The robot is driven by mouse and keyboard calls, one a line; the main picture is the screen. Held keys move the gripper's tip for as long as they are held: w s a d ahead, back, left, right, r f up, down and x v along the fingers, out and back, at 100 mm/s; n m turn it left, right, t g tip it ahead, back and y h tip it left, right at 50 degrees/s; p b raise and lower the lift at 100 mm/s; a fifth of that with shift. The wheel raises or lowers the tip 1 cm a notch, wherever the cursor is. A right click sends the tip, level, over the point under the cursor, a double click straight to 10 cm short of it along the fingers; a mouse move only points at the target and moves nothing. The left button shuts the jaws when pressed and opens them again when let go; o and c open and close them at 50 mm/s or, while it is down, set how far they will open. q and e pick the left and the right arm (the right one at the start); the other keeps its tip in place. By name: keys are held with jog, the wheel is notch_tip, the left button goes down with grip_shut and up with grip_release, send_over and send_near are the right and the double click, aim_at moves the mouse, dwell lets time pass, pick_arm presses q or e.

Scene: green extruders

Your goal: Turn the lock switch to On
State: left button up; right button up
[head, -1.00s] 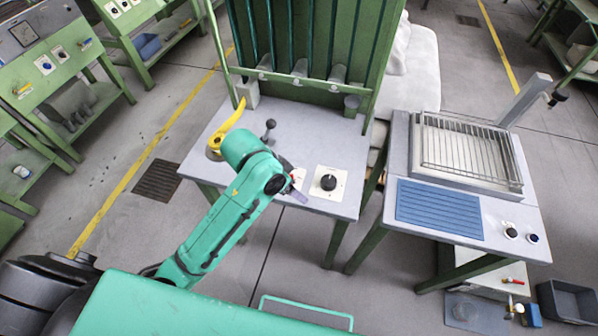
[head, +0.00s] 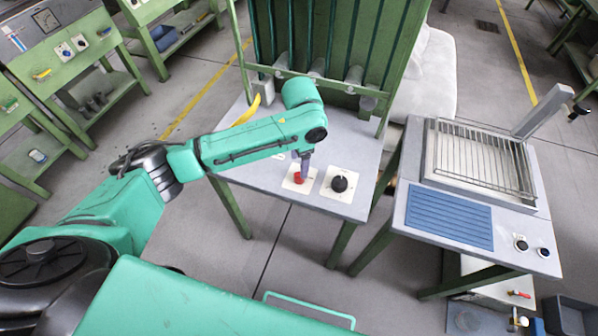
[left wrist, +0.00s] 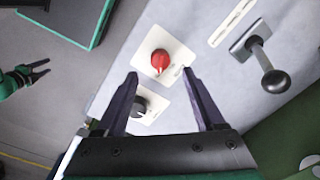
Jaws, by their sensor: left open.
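Two rotary switches sit on white plates on the grey table top; their labels are too small to read, so I cannot tell which is the lock switch. One has a red knob (head: 298,178), also in the left wrist view (left wrist: 159,61). The other has a black knob (head: 339,184), also in the left wrist view (left wrist: 139,107). My left gripper (head: 303,162) is over the red knob, open and empty. In the left wrist view its fingertips (left wrist: 160,73) spread to either side of the red knob; contact cannot be told. My right gripper (left wrist: 42,70) is open, away from the table.
A black-balled lever (left wrist: 268,66) stands on the same table. A yellow handle (head: 248,110) and a green ribbed frame (head: 330,40) are behind my left arm. A second table with a wire rack (head: 480,160) and a blue mat (head: 443,213) stands to the right.

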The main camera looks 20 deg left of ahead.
pick_arm(q)
notch_tip(320, 180, down, 6)
jog(key=shift+w+a+f, duration=0.1)
jog(key=shift+f, duration=0.1)
